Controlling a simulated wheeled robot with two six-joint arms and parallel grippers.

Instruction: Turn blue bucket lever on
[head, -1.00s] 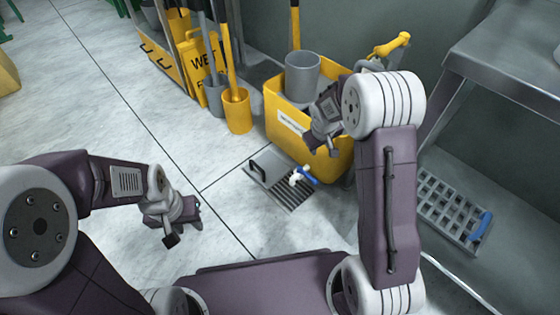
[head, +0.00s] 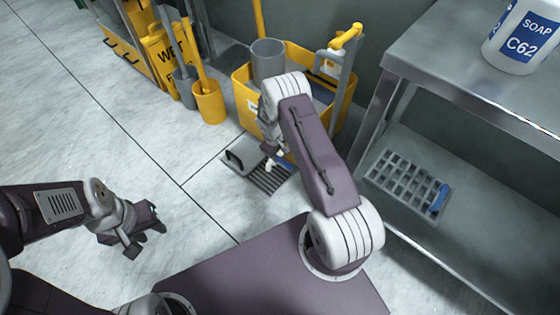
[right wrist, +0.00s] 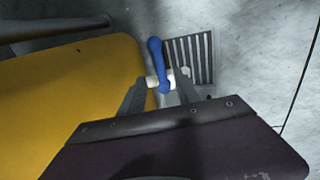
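The yellow bucket (head: 330,118) stands on the floor against the wall. Its white tap (right wrist: 172,77) with the blue lever (right wrist: 156,56) shows in the right wrist view, the lever extending up the picture from the tap. In the head view the blue lever (head: 286,163) is partly hidden by my right arm. My right gripper (right wrist: 163,92) is open, with one finger on each side of the tap and the lever's lower end; I cannot tell whether they touch. My left gripper (head: 146,235) is open and empty above bare floor at the left.
A floor drain grate (head: 265,176) lies below the tap. A grey bucket (head: 268,60) sits at the yellow bucket's top. A metal shelf unit (head: 420,75) with a soap container (head: 522,40) stands at the right. The left floor is clear.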

